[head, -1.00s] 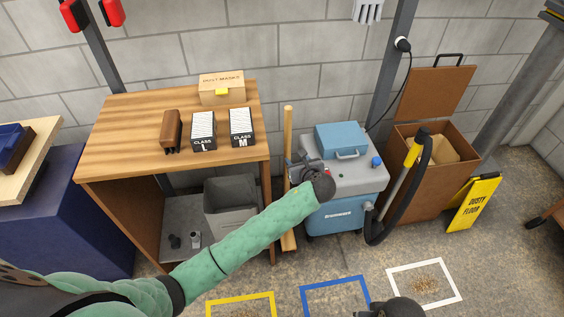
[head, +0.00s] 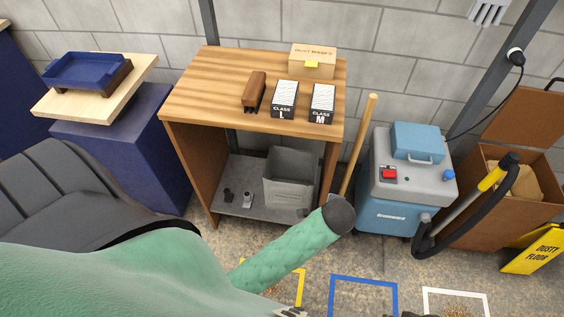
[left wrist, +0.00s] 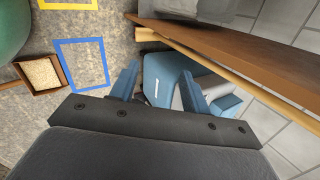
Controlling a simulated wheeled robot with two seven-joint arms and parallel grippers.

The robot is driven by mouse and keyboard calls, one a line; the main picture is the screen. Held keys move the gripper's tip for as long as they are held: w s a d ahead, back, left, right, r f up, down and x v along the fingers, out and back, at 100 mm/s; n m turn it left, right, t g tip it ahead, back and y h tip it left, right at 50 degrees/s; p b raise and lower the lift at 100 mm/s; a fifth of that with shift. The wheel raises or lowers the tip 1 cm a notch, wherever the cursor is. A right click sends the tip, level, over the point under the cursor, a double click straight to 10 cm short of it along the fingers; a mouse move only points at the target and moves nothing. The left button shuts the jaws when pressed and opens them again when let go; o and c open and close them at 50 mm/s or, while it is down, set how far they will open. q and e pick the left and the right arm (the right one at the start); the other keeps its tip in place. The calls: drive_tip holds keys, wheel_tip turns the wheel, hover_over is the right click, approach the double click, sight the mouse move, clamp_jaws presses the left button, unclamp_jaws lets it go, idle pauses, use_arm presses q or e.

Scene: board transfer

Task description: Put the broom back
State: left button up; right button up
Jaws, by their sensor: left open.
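The broom's tan handle (head: 358,145) leans in the gap between the wooden bench and the blue machine. Its lower end is hidden behind my left forearm. In the left wrist view a tan pole (left wrist: 260,100), which looks like that handle, runs along the brown bench side. My left gripper (left wrist: 160,68) is open, with nothing held between its fingers; the pole passes beyond them, apart. In the head view it is mostly hidden by my wrist. A grey piece at the bottom edge, perhaps my right gripper (head: 290,312), is cut off, so its jaws cannot be judged.
The bench (head: 220,105) holds boxes and a brown block, with a grey bin (head: 290,178) below. The blue machine (head: 385,215) stands close right of the handle. A hose, brown box and yellow sign (head: 535,248) are farther right. Floor squares (head: 363,282) lie in front.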

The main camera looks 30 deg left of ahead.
use_arm(q)
drive_tip(key=s+a+r+n+g+h, duration=0.1)
drive_tip(key=s+n+h, duration=0.1)
drive_tip(key=s+n, duration=0.4)
drive_tip(key=s+a+r+n+g+h, duration=0.1)
drive_tip(key=s+n, duration=0.6)
drive_tip(key=s, duration=0.8)
drive_tip(key=shift+a+r+g+h, duration=0.4)
drive_tip(key=shift+a+r+g, duration=0.05)
drive_tip(key=shift+a+g, duration=0.35)
drive_tip(key=shift+s, duration=0.1)
drive_tip(key=shift+c, duration=1.2)
drive_tip(key=shift+d, duration=0.2)
